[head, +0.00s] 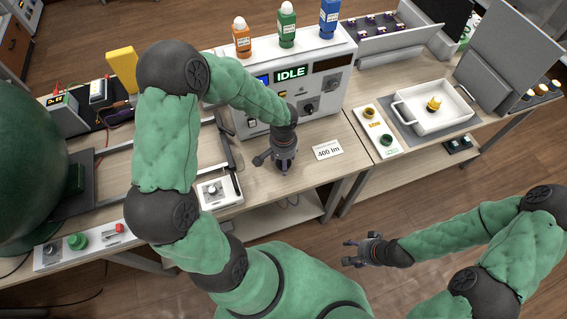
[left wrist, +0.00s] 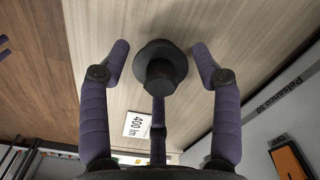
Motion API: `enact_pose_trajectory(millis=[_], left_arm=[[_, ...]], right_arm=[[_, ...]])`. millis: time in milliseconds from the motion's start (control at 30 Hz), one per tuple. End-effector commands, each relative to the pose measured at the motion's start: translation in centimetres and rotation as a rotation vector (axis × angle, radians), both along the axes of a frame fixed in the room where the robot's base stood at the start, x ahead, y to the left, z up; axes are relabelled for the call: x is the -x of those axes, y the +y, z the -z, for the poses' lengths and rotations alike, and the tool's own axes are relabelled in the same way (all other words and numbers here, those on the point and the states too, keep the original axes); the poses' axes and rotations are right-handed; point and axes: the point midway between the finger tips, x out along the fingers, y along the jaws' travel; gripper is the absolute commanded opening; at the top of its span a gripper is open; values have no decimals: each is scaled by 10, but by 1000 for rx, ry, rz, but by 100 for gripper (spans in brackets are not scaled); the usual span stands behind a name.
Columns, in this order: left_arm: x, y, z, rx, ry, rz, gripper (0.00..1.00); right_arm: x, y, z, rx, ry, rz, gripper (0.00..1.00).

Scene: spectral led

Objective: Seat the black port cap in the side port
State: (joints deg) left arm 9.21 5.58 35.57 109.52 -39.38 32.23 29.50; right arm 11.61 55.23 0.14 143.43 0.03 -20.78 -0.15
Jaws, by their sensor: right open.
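The black port cap (left wrist: 160,68) shows in the left wrist view as a dark disc with a knob facing the camera, over the wooden tabletop. My left gripper (head: 284,165) points down at the bench in the head view. Its purple fingers (left wrist: 160,75) stand around the cap in the left wrist view, with visible gaps at both sides; it is open. In the head view the cap is not clearly told apart from the gripper. My right gripper (head: 362,252) is open and empty over the floor. A large green sphere (head: 30,160) stands at the left; I cannot make out the side port.
A white instrument reading IDLE (head: 290,75) stands behind my left gripper, with bottles on top. A "400 lm" card (head: 327,149) lies to the right. A white tray (head: 435,112) is on the right bench. A small white box (head: 218,190) sits at the bench's front edge.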

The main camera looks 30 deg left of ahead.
Motion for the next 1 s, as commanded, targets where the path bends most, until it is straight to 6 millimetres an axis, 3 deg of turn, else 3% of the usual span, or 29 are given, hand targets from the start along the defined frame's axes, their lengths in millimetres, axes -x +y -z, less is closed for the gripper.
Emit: enact_pose_trajectory(millis=[33, 100, 567, 800, 1000], left_arm=[[0, 0, 0, 0, 0, 0, 46], [0, 0, 0, 0, 0, 0, 27], [0, 0, -6, 0, -1, 0, 26], [-1, 0, -35, 0, -4, 0, 26], [-10, -32, -73, 0, -6, 6, 26]], right_arm=[[0, 0, 0, 0, 0, 0, 61], [0, 0, 0, 0, 0, 0, 61], [0, 0, -3, 0, 0, 0, 61], [0, 0, -17, 0, 0, 0, 61], [0, 0, -29, 0, 0, 0, 61]])
